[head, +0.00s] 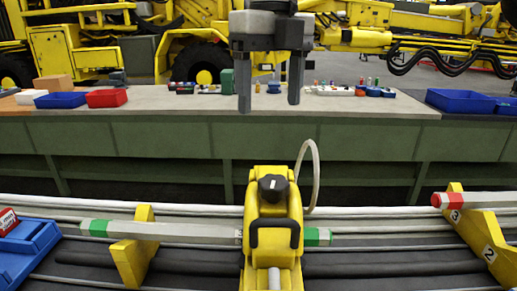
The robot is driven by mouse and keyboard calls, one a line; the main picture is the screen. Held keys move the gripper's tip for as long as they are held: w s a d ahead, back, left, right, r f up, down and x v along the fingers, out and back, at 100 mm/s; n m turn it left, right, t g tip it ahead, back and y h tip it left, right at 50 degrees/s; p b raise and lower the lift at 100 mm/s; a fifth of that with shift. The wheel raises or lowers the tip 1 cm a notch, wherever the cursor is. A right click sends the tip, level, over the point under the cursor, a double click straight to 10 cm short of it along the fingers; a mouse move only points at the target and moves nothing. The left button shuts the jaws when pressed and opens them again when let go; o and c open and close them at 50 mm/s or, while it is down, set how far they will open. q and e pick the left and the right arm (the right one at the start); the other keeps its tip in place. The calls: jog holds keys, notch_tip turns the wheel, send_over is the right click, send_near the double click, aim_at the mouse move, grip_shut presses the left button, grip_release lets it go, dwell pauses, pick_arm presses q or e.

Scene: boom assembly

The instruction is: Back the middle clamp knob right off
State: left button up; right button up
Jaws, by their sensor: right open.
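The clamp knob (272,186) is black with a pale pointer mark and sits on top of the yellow middle clamp (258,212). A black handle (276,224) is on the clamp's near side. A grey bar (180,231) with green ends passes through or behind the clamp; the clamp hides how it is held. My right gripper (269,104) points down, open and empty, higher in the picture than the knob and apart from it. My left gripper is out of view.
A pale hose (315,165) loops up beside the clamp on the right. Yellow supports stand at left (134,255) and right (478,232). A blue bin (27,247) is at the lower left. A bench (160,99) with small parts is behind.

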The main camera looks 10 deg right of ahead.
send_over(274, 181)
notch_tip(274, 181, down, 5)
notch_tip(274, 181, down, 9)
jog(key=shift+r+p, duration=0.15)
jog(key=shift+p, duration=0.15)
jog(key=shift+f, duration=0.45)
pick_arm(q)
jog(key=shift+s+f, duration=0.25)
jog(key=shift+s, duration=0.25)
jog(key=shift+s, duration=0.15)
pick_arm(e)
jog(key=c, duration=1)
